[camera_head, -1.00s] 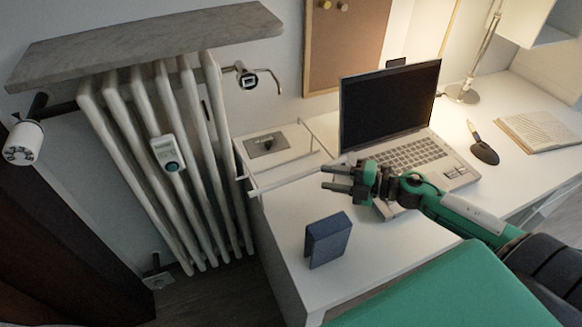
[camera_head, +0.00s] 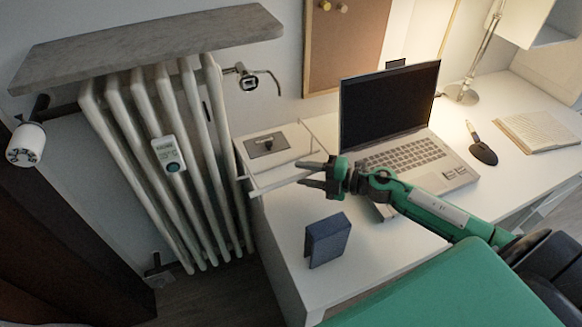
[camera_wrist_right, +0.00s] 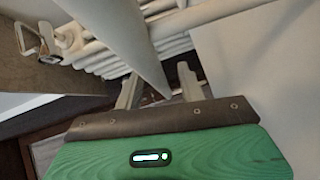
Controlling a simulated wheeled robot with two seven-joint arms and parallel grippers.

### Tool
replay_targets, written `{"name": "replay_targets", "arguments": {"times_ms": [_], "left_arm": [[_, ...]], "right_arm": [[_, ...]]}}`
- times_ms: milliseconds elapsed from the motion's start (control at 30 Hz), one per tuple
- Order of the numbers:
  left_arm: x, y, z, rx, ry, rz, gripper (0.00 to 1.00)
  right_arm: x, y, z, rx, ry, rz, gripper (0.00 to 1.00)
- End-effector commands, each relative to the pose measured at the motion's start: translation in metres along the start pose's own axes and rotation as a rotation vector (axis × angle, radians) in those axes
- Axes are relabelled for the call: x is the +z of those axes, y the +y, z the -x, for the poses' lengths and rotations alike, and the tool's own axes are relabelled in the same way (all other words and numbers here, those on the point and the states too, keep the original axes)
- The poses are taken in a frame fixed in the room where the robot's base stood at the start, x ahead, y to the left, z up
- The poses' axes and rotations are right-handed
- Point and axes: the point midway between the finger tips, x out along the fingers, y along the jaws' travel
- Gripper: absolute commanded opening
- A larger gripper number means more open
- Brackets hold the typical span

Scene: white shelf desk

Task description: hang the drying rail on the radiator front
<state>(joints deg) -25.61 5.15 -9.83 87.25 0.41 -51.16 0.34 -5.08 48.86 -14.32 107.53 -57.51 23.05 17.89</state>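The white drying rail (camera_head: 280,184) is at the left end of the desk, its front bar running from the desk's corner toward my right gripper. My right gripper (camera_head: 311,175) is over the desk, pointing left, with its fingers spread. The bar's near end lies between or just behind the fingers; contact is unclear. In the right wrist view a pale, tapering bar (camera_wrist_right: 122,35) reaches down between the open fingers (camera_wrist_right: 160,88). The white column radiator (camera_head: 226,150) stands left of the desk, with nothing seen hanging on its front. My left gripper is out of view.
A grey shelf (camera_head: 150,45) covers the radiator's top. A small meter (camera_head: 168,153) sits on its front. A laptop (camera_head: 390,105) is behind my right gripper.

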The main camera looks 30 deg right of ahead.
Motion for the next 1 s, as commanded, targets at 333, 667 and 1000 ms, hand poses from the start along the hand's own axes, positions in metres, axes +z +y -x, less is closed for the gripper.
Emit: {"name": "replay_targets", "arguments": {"times_ms": [333, 667, 1000], "left_arm": [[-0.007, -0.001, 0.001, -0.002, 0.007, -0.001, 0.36], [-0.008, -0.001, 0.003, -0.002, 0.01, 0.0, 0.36], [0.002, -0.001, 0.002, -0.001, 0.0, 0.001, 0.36]], "right_arm": [[0.0, -0.001, 0.0, 0.0, 0.0, -0.001, 0.04], [0.0, 0.0, 0.001, 0.0, 0.0, 0.0, 0.0], [-0.005, 0.021, 0.006, 0.0, 0.001, 0.004, 0.0]]}}
